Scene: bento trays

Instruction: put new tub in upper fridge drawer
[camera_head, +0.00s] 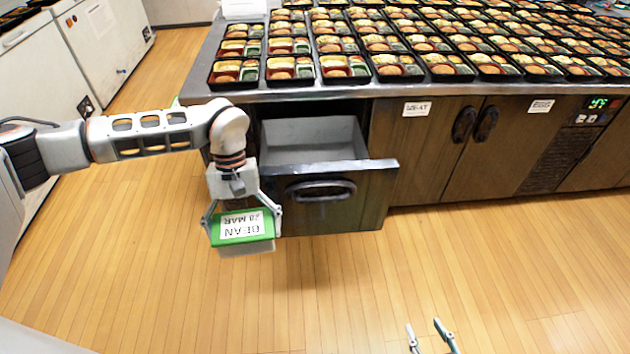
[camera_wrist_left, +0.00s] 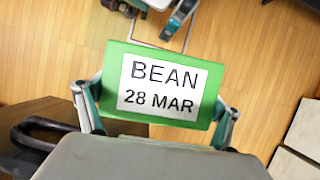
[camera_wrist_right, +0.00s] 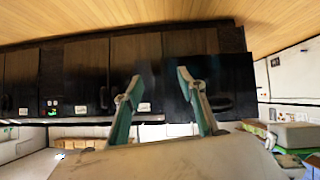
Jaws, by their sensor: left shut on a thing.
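The tub (camera_head: 247,246) has a green lid with a white label reading BEAN 28 MAR. My left gripper (camera_head: 243,217) is shut on it and holds it in the air, in front of and left of the open drawer. The lid also shows between the fingers in the left wrist view (camera_wrist_left: 160,88). The upper fridge drawer (camera_head: 331,185) is pulled out from the counter, and the part of its inside that shows is bare grey. My right gripper (camera_head: 430,338) is at the bottom edge of the head view. Its fingers (camera_wrist_right: 165,105) are apart, with nothing between them.
The counter (camera_head: 300,94) above the drawer is covered with rows of filled bento trays. White chest freezers (camera_head: 105,45) stand at the left. The wooden floor (camera_head: 330,290) is clear.

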